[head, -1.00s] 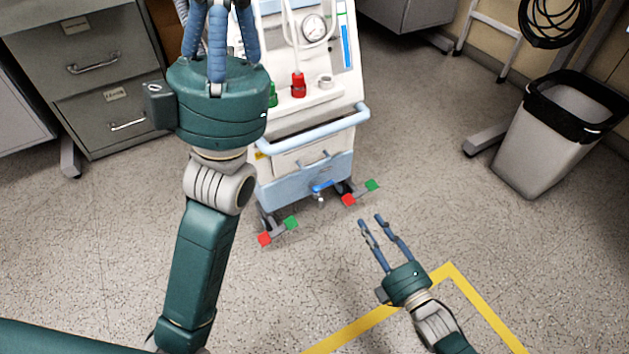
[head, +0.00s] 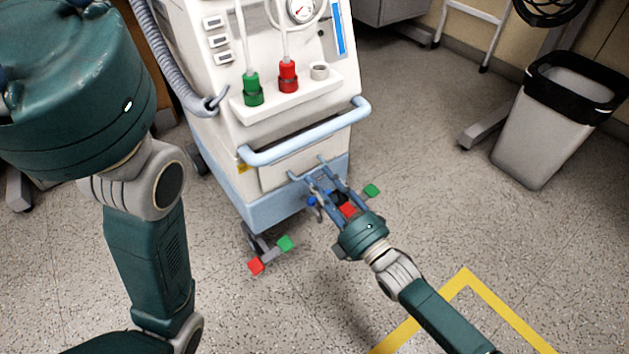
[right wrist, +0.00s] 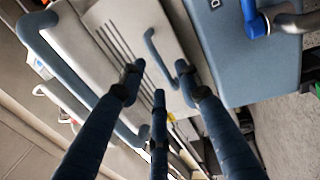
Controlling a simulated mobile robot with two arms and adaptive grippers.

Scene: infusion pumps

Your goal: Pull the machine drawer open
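The machine is a white and light blue cart. Its drawer (head: 275,178) is a pale front panel below the big blue push bar, and it looks shut. The drawer's small blue handle (right wrist: 153,52) shows in the right wrist view, in front of the pale panel. My right gripper (head: 322,182) is open at the drawer's front, and its fingers (right wrist: 158,88) are spread close to the handle. Whether they touch it I cannot tell. My left gripper stands large at the upper left of the head view, its fingers mostly cut off.
The blue push bar (head: 305,136) juts out above the drawer. Castors with red and green tabs (head: 285,243) stick out at the base. A grey bin (head: 545,140) stands at the right. The floor in front is open, with yellow tape (head: 465,282).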

